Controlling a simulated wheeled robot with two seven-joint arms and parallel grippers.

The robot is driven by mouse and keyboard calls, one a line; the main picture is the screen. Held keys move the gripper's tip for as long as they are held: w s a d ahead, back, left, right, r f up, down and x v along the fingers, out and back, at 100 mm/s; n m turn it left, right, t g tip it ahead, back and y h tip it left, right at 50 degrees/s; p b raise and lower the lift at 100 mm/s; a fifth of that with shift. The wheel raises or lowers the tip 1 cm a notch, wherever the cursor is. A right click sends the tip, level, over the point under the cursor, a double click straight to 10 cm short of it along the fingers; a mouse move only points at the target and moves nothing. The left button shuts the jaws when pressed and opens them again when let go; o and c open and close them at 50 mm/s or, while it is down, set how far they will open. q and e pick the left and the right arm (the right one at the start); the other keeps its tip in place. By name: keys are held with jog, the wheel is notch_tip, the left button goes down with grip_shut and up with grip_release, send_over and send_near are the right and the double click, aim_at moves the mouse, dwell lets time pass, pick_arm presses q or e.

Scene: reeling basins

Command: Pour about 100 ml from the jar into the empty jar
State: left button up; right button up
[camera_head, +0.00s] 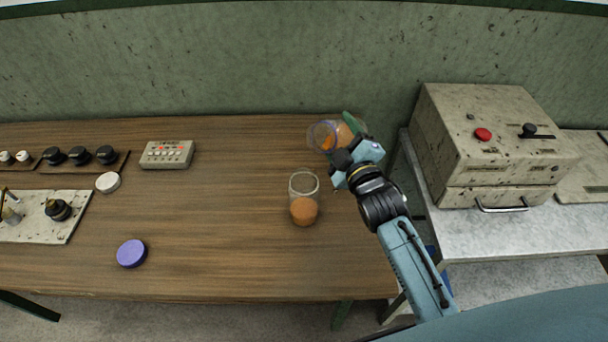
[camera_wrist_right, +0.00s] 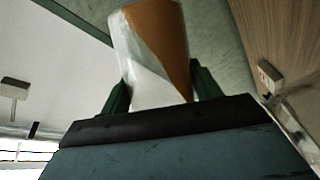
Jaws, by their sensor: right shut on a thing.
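My right gripper (camera_head: 346,138) is shut on a clear jar (camera_head: 323,135) with orange-brown contents. The held jar lies tilted nearly on its side above the back right of the table, its open end seemingly toward the left. In the right wrist view the held jar (camera_wrist_right: 152,45) sits between the green fingers of the right gripper (camera_wrist_right: 160,92), its contents slanting along one side. A second clear jar (camera_head: 304,200) stands upright on the table, in front of and left of the held one, with orange-brown contents in its lower part. No falling stream is visible. My left gripper is not in view.
A purple lid (camera_head: 131,253) and a white lid (camera_head: 108,182) lie on the wooden table (camera_head: 220,235). A panel with buttons (camera_head: 167,154) stands at the back. Black knobs (camera_head: 80,155) and a pale tray (camera_head: 72,222) are at left. A box machine (camera_head: 490,145) stands right.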

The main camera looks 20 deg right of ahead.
jog(key=shift+r+m+p, duration=0.3)
jog(key=shift+p, duration=0.4)
jog(key=shift+a+r+m+g+p, duration=0.15)
jog(key=shift+m+g+p, duration=0.2)
jog(key=shift+p, duration=0.6)
notch_tip(320, 180, down, 3)
jog(key=m+g+p, duration=0.2)
jog(key=m+p, duration=0.2)
jog(key=p, duration=0.1)
jog(key=shift+y, duration=0.4)
notch_tip(320, 180, down, 8)
jog(key=d+m+g+y+b, duration=0.1)
jog(key=m+g, duration=0.1)
jog(key=m, duration=0.2)
jog(key=shift+w+r+y, duration=0.25)
jog(key=shift+w+y, duration=0.05)
jog(key=shift+y, duration=0.1)
jog(key=shift+g, duration=0.25)
